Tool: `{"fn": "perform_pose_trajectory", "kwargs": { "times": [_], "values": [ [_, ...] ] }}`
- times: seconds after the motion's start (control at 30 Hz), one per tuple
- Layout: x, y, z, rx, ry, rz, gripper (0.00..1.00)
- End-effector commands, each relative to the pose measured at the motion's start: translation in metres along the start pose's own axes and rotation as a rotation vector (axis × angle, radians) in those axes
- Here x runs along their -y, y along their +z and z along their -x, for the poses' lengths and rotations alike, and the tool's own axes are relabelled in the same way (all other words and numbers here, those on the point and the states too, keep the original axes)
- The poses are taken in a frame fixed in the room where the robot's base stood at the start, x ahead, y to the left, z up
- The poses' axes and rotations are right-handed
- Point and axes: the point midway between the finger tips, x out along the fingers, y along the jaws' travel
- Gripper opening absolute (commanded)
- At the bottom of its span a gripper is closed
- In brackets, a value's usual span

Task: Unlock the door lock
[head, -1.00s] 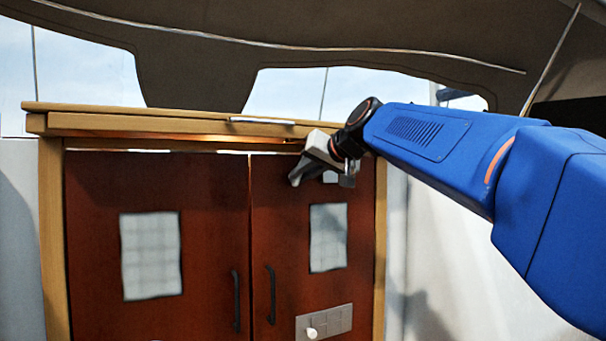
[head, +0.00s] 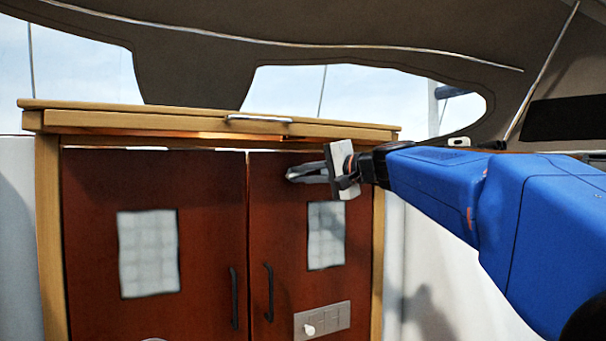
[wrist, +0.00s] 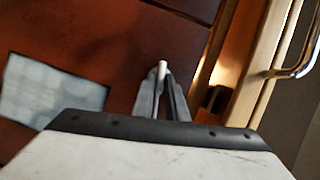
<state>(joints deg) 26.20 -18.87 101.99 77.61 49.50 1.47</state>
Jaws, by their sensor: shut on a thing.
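The cabinet's right door (head: 280,225) is dark red wood and closed beside the left door (head: 90,215). My gripper (head: 290,174) is at the upper left part of the right door, above its window. In the wrist view my gripper (wrist: 163,75) has its two fingers closed around a small pale peg (wrist: 162,67). I cannot tell for sure that this peg belongs to the door lock, and its base is hidden by the fingers. Lower on the right door is a grey plate (head: 335,317) with a white knob (head: 309,330).
A wooden ledge (head: 160,122) with a metal handle (head: 258,119) overhangs the doors; the handle also shows in the wrist view (wrist: 298,70). Black pulls (head: 268,292) flank the seam between the doors. The area in front of the doors' lower part is clear.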

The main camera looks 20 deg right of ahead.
Motion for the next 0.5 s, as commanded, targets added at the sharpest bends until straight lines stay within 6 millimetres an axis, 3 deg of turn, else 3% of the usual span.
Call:
{"fn": "perform_pose_trajectory", "kwargs": {
  "times": [0.5],
  "values": [
    [-0.0036,0.0004,-0.0003,0.000,-0.085,-0.208,0.00]
  ]
}}
